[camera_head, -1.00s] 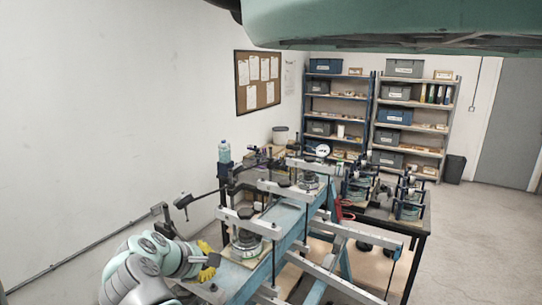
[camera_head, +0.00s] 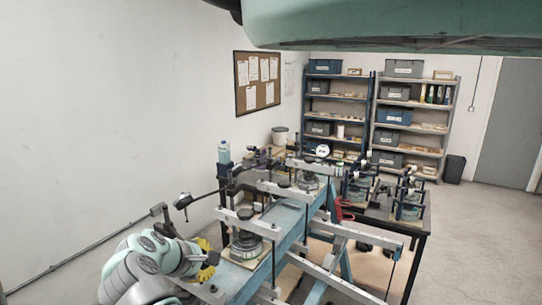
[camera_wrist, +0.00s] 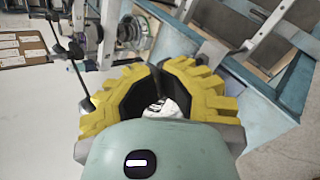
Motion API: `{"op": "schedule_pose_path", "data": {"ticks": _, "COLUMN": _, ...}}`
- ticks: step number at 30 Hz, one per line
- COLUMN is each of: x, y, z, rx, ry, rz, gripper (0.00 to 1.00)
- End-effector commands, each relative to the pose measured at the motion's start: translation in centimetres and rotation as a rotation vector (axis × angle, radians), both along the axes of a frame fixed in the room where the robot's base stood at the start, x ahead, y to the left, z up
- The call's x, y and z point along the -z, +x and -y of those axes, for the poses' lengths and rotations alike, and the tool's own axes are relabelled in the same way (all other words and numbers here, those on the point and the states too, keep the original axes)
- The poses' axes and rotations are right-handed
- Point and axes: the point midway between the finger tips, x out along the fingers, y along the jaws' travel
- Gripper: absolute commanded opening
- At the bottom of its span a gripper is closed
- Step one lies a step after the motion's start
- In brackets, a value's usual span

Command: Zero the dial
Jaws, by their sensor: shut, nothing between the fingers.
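A round white dial (camera_head: 322,150) faces me at the far end of the lever frames, above the blue beam (camera_head: 240,275); its needle and marks are too small to read. My gripper (camera_head: 211,258) has yellow fingers and is at the near left end of the frames, beside the nearest round base unit (camera_head: 246,243) and well apart from the dial. In the wrist view my gripper (camera_wrist: 158,72) has its fingertips together, with nothing held between them. I cannot make out the dial's face in the wrist view.
Grey lever bars (camera_head: 250,223) cross the blue beam, and a thin rod with a black end (camera_head: 183,201) sticks out left above my arm. A blue bottle (camera_head: 224,152) stands behind. Dark benches with similar units (camera_head: 408,203) are at right.

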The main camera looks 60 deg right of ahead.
Motion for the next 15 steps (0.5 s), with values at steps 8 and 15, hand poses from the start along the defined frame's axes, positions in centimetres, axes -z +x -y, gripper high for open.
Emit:
{"op": "schedule_pose_path", "data": {"ticks": 8, "x": 0.9, "y": -0.3, "z": 0.2, "rx": 0.006, "ry": 0.034, "rz": -0.010, "gripper": 0.00}}
{"op": "schedule_pose_path", "data": {"ticks": 15, "x": 0.4, "y": 0.1, "z": 0.7, "rx": 0.007, "ry": 0.030, "rz": -0.008, "gripper": 0.00}}
